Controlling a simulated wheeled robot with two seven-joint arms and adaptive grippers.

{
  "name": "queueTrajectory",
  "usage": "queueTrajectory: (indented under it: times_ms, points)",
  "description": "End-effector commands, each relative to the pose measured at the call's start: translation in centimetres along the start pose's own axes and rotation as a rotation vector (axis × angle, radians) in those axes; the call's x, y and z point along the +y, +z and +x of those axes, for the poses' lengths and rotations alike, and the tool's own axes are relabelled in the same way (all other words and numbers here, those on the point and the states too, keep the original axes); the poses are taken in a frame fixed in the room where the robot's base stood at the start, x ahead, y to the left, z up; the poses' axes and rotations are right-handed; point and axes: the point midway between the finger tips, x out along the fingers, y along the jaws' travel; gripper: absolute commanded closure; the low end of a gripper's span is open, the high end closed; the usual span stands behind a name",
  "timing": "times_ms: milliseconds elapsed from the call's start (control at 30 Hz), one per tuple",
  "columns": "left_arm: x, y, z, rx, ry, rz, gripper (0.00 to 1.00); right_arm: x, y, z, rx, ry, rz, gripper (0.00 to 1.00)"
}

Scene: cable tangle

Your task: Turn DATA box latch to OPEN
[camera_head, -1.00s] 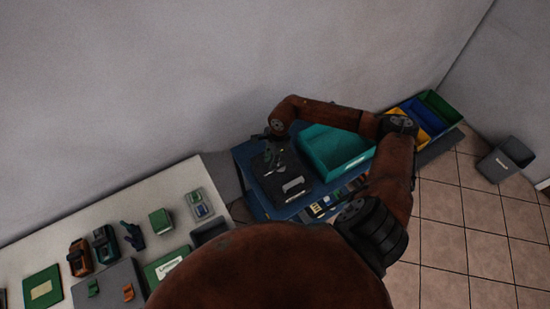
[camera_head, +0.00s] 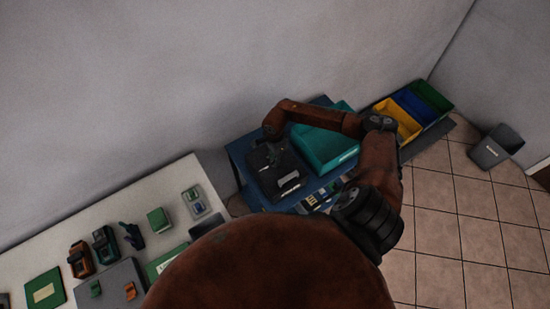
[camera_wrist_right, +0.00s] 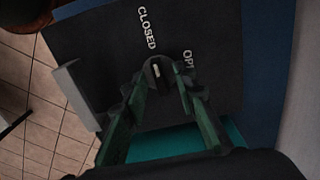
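The black DATA box (camera_head: 292,164) sits on a blue table, with a grey handle-like piece (camera_head: 289,181) on its near side. My right gripper (camera_head: 268,154) points down over the box's left part. In the right wrist view, my right gripper (camera_wrist_right: 160,88) has its two green-and-dark fingers apart at the box's dark face (camera_wrist_right: 100,50). A small dark latch with a white mark (camera_wrist_right: 156,71) shows between the fingertips, its mark towards the word CLOSED. The word OPEN is partly covered by the right-hand finger. Whether a finger touches the latch is unclear. My left gripper is out of view.
A teal bin (camera_head: 325,150) stands right of the box, with yellow, blue and green bins (camera_head: 415,110) beyond. A pale table (camera_head: 110,215) at left holds several small devices. A grey waste bin (camera_head: 497,147) stands on the tiled floor. The wall is close behind.

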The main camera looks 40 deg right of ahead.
Motion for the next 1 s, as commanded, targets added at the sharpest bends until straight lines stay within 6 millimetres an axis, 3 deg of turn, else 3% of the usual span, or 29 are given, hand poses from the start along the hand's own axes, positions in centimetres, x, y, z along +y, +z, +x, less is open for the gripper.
queueTrajectory:
  times_ms: [100, 467, 1000]
  points:
    - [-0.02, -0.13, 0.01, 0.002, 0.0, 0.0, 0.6, 0.03, -0.03, 0.0, 0.0, 0.0, 0.001, 0.75]
    - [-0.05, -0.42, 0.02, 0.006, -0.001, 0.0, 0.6, 0.03, -0.02, -0.03, 0.0, 0.001, 0.001, 0.99]
    - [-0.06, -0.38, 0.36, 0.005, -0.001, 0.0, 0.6, 0.01, -0.05, 0.01, 0.0, 0.0, 0.04, 1.0]
